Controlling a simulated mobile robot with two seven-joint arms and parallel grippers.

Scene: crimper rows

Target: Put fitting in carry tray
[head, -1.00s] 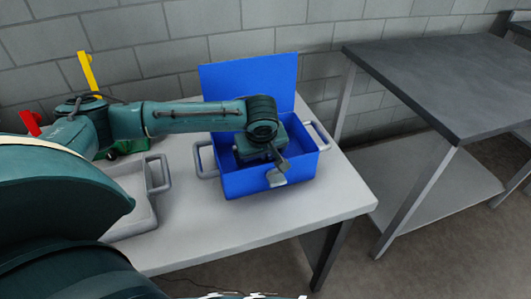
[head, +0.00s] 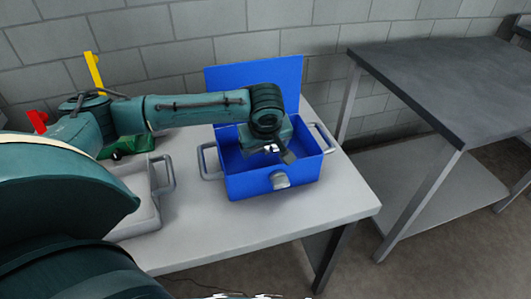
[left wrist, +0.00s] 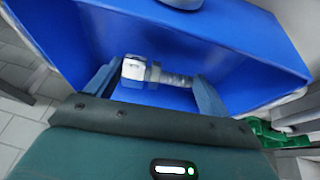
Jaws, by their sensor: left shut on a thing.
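A small grey-white fitting with a ribbed end shows in the left wrist view (left wrist: 157,74), lying across between the fingers of my left gripper (left wrist: 155,85). The gripper is shut on it. In the head view, my left gripper (head: 279,153) points down over the open blue toolbox (head: 245,184), and a pale bit of the fitting (head: 270,148) shows at its fingers. The pale grey carry tray (head: 137,226) stands on the table to the left, partly hidden by my left arm. My right gripper is not in view.
The toolbox lid (head: 253,85) stands up at the back, and grey handles stick out at its sides. A green object (head: 125,147) and red and yellow pieces are behind my arm. The light table (head: 270,221) is clear in front of the toolbox. A dark-topped bench (head: 440,90) stands right.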

